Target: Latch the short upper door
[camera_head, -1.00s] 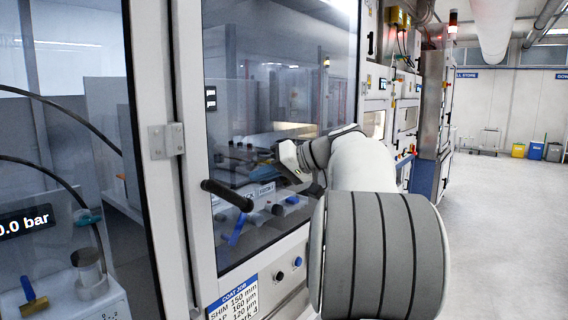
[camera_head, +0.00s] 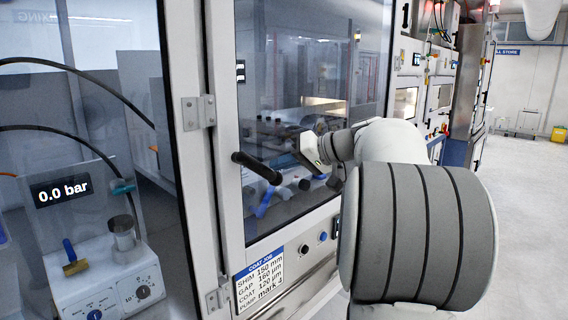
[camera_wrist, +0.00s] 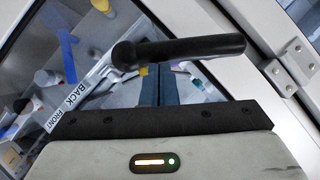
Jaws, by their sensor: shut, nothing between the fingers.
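The glass-panelled door (camera_head: 224,150) fills the middle of the head view, with a pale frame and hinges (camera_head: 198,112) on its left. A black lever handle (camera_head: 257,167) slants across the lower left of its glass. In the wrist view the handle (camera_wrist: 185,50) runs nearly level, with a rounded end at left. My gripper (camera_wrist: 159,82) is shut and empty, its fingertips close below the handle; contact cannot be told. In the head view my gripper (camera_head: 312,153) is right of the handle, its fingers not clear. Whether the door is latched cannot be told.
Left of the frame is another glazed bay with a 0.0 bar display (camera_head: 62,190) and a small pump unit (camera_head: 105,275). A coat job card (camera_head: 264,272) is below the door. Open floor (camera_head: 525,200) lies to the right.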

